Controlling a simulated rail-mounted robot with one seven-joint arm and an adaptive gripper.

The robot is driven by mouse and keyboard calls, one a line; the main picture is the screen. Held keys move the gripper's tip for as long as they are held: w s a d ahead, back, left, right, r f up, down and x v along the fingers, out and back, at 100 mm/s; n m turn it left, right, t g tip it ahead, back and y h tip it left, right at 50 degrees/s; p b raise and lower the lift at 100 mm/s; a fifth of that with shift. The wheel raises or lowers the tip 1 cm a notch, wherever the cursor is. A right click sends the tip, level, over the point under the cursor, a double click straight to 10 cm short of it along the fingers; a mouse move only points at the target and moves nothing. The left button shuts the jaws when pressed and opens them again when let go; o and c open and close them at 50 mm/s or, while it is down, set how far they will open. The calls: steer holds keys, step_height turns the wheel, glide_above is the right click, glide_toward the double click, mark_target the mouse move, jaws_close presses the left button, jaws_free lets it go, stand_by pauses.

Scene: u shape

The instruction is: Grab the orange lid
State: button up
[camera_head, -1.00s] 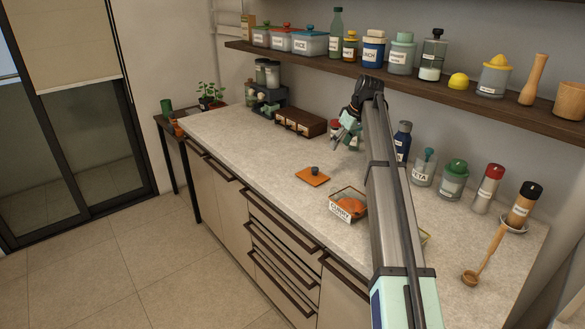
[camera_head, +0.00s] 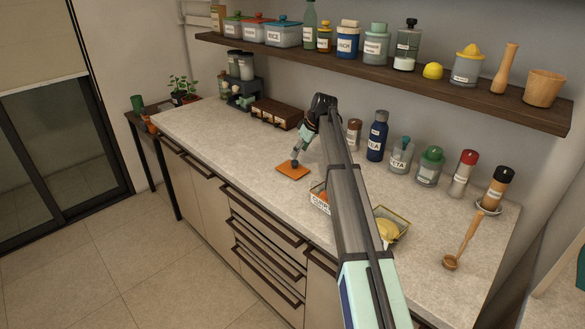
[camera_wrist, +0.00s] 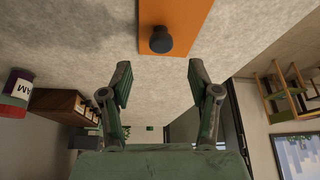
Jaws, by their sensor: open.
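The orange lid (camera_head: 287,173) is a flat square plate with a dark round knob (camera_head: 294,162), lying on the pale countertop. In the wrist view the lid (camera_wrist: 181,22) is at the top centre, with its knob (camera_wrist: 161,40) facing me. My gripper (camera_head: 299,153) is just above the lid in the head view, close to the knob. In the wrist view my gripper (camera_wrist: 157,78) has its two fingers spread apart with nothing between them; the knob sits just beyond the fingertips, roughly centred.
A glass container with a label (camera_head: 320,200) stands right of the lid, partly hidden by my arm. Another glass box with yellow contents (camera_head: 401,222) is farther right. A brown drawer box (camera_head: 277,113) stands behind. A wall shelf (camera_head: 380,79) hangs above. Counter left of the lid is clear.

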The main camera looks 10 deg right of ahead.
mark_target(294, 161)
steer(key=shift+p+x, duration=1.15)
steer(key=shift+x, duration=2.3)
steer(key=shift+s, duration=0.2)
jaws_close()
